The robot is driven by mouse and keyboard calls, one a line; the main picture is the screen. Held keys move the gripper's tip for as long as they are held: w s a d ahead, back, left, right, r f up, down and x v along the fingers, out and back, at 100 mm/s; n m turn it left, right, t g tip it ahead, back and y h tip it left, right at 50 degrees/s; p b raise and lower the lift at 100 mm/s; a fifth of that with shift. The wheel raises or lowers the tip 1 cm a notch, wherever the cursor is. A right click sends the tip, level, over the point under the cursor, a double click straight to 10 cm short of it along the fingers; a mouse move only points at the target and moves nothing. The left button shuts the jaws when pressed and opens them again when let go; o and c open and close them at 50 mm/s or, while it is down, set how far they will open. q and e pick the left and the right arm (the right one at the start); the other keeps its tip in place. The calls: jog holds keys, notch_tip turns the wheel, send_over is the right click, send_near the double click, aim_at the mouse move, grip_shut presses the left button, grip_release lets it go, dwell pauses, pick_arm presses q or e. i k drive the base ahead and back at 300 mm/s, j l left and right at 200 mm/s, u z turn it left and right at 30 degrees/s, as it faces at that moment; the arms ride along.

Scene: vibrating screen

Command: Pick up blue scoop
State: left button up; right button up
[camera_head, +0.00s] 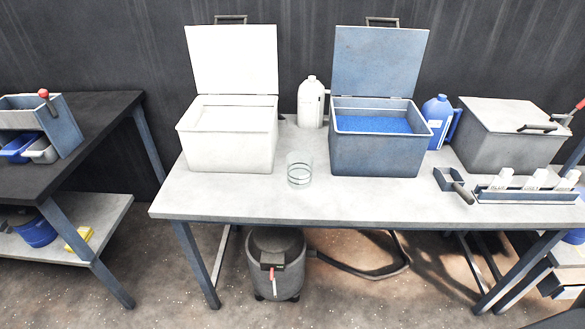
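A dark blue scoop (449,179) with a dark handle lies on the grey table (330,205), right of the blue box. Its handle points toward the front right and ends close to the rack of white-capped vials. Neither of my grippers shows in the head view, and nothing is touching the scoop.
An open blue box (375,155) holding blue granules and an open white box (228,150) stand on the table. A glass beaker (299,170) stands between them. A vial rack (527,194) and a closed grey box (510,133) flank the scoop. The table's front middle is clear.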

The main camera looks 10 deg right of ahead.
aim_at(448, 178)
jog(key=z, duration=1.5)
